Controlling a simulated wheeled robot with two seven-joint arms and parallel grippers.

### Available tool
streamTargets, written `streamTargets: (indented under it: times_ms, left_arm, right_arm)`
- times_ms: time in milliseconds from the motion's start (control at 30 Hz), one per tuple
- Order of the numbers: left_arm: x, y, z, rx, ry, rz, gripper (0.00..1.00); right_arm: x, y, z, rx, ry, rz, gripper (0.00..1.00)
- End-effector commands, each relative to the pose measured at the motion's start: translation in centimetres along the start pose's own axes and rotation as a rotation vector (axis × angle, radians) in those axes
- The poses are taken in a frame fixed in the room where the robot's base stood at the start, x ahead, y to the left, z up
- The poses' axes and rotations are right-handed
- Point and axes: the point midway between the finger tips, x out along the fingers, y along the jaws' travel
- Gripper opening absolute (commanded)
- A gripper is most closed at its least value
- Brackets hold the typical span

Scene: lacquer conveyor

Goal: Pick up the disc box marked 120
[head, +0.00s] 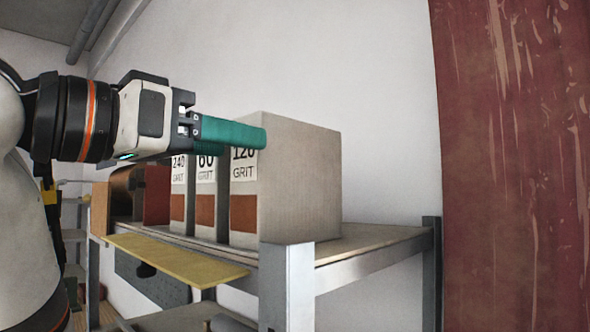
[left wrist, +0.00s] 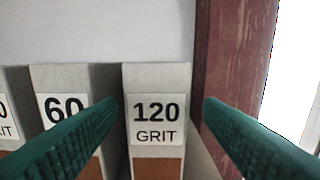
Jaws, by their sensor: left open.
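The grey disc box marked 120 (head: 300,180) stands upright at the right end of a row of boxes on a shelf. In the left wrist view the 120 box (left wrist: 155,115) shows its label and rust-coloured patch between my fingers. My left gripper (head: 262,136) is open, its green fingers level with the upper part of the box front. In the left wrist view one finger of the left gripper (left wrist: 158,105) lies to each side of the box, with no clear contact. In the head view the fingers cover the top of the label. My right gripper is not in view.
The box marked 60 (head: 206,190) and the box marked 240 (head: 178,195) stand close on the left of the 120 box. The shelf (head: 385,238) is bare on its right side. A metal post (head: 287,285) stands in front. A yellow board (head: 175,258) juts out below. A dark red panel (head: 510,160) is at the right.

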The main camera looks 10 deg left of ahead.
Motion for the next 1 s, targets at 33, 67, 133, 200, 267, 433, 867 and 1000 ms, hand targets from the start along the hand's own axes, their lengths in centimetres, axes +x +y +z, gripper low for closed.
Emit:
streamTargets:
  times_ms: [33, 67, 133, 200, 267, 433, 867, 1000]
  left_arm:
    - [1.0, 0.0, 0.4, -0.001, 0.005, -0.001, 0.62]
    - [1.4, 0.0, 0.4, -0.001, 0.004, -0.001, 0.62]
    - [2.3, 0.0, 0.3, 0.0, 0.003, 0.0, 0.62]
    - [2.9, 0.0, 0.2, 0.0, 0.002, -0.001, 0.62]
    - [3.1, 0.0, 0.1, 0.0, 0.001, -0.001, 0.62]
    - [4.8, 0.2, 0.4, -0.002, 0.003, -0.001, 0.62]
    - [8.3, 0.3, -0.2, 0.0, 0.0, 0.001, 0.62]
    - [8.3, 0.3, -0.2, 0.0, 0.0, 0.001, 0.57]
  right_arm:
    - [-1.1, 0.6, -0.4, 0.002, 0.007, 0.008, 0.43]
    - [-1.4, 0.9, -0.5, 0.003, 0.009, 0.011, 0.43]
    - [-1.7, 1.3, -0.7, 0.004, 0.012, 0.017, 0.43]
    - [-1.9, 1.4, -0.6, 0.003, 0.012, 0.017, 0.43]
    - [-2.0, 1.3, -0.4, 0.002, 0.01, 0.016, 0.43]
    - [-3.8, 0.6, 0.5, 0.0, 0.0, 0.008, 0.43]
    - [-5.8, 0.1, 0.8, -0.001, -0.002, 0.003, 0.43]
    - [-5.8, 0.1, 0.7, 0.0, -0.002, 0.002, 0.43]
